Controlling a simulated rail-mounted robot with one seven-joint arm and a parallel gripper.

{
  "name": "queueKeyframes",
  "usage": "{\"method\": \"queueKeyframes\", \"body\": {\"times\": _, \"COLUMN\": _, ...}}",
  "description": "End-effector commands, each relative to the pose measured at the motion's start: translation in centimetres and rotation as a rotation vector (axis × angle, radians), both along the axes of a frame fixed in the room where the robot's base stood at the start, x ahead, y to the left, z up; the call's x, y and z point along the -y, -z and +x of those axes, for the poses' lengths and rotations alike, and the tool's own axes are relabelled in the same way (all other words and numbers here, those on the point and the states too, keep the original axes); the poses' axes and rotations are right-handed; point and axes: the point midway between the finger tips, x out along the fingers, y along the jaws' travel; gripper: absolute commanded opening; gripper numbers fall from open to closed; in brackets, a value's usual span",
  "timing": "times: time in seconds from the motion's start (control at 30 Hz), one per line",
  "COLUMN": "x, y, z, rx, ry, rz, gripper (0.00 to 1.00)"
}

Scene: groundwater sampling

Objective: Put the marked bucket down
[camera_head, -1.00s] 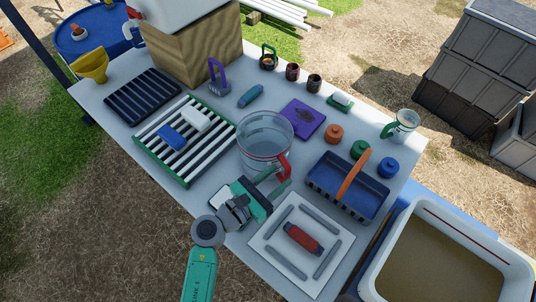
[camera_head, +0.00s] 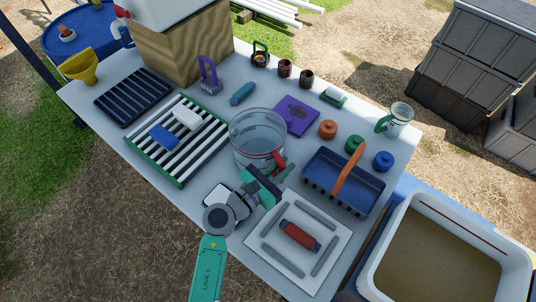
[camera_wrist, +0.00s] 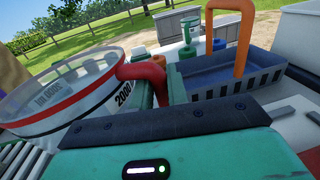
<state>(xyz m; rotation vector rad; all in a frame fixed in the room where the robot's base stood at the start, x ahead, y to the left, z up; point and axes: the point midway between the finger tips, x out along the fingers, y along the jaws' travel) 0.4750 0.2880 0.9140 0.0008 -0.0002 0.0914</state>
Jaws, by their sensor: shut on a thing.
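The marked bucket (camera_head: 257,146) is a clear, wide vessel with a red band, printed marks and a red handle. It is at the middle of the table in the head view. The wrist view shows the bucket (camera_wrist: 75,95) at left, with "2000" printed near its handle. My gripper (camera_head: 280,173) is shut on the red handle (camera_wrist: 146,75), one finger on each side. The bucket looks roughly upright and empty. Its base is low over the table between the green-framed rack and the blue basket; I cannot tell whether it touches.
A green-framed slatted rack (camera_head: 150,158) is left of the bucket. A blue basket (camera_head: 345,190) with an orange handle is at right. A white tray (camera_head: 270,233) with a red roller is in front. A purple mat (camera_head: 297,113) and small jars are behind. Bare tabletop (camera_head: 215,110) shows behind the rack.

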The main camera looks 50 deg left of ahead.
Motion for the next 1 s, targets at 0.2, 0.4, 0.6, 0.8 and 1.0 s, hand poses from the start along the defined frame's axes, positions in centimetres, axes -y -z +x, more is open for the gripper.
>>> {"method": "queueKeyframes", "body": {"times": 0.2, "x": 0.0, "y": -1.3, "z": 0.0, "rx": 0.001, "ry": 0.000, "rz": 0.001, "gripper": 0.00}}
{"method": "queueKeyframes", "body": {"times": 0.4, "x": 0.0, "y": -4.2, "z": 0.0, "rx": 0.002, "ry": 0.001, "rz": 0.003, "gripper": 0.00}}
{"method": "queueKeyframes", "body": {"times": 0.6, "x": 1.3, "y": -4.1, "z": -3.9, "rx": -0.002, "ry": -0.001, "rz": -0.001, "gripper": 0.00}}
{"method": "queueKeyframes", "body": {"times": 0.8, "x": 3.1, "y": -4.5, "z": -9.2, "rx": -0.003, "ry": -0.001, "rz": -0.001, "gripper": 0.00}}
{"method": "queueKeyframes", "body": {"times": 1.0, "x": 4.5, "y": -5.0, "z": -13.3, "rx": -0.001, "ry": -0.001, "rz": 0.001, "gripper": 0.00}}
